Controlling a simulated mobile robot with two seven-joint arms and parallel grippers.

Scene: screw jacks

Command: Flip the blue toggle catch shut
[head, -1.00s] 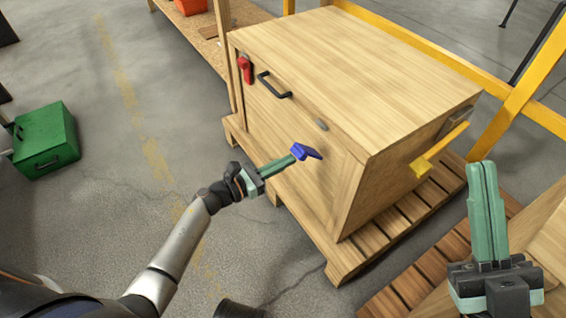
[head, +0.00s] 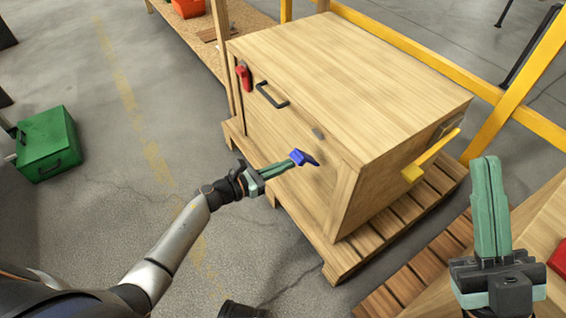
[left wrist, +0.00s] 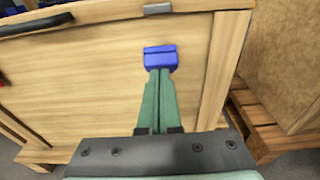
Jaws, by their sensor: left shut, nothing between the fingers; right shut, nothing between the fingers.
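The blue toggle catch (head: 302,158) is on the front of the wooden crate (head: 342,92), below a small grey metal plate (head: 318,134) near the top edge. In the left wrist view the catch (left wrist: 160,55) is a blue block directly ahead of the fingertips. My left gripper (head: 291,163) is shut and empty, its tips at the blue catch, seemingly touching it. In the left wrist view my left gripper (left wrist: 160,75) hides the catch's lower part. My right gripper (head: 488,162) is shut and empty, raised to the right, away from the crate.
A red catch (head: 244,77) and a black handle (head: 271,95) are on the same crate front. A yellow lever (head: 432,157) sticks out on the right side. The crate stands on a pallet (head: 345,263). A green box (head: 47,144) is on the floor at left.

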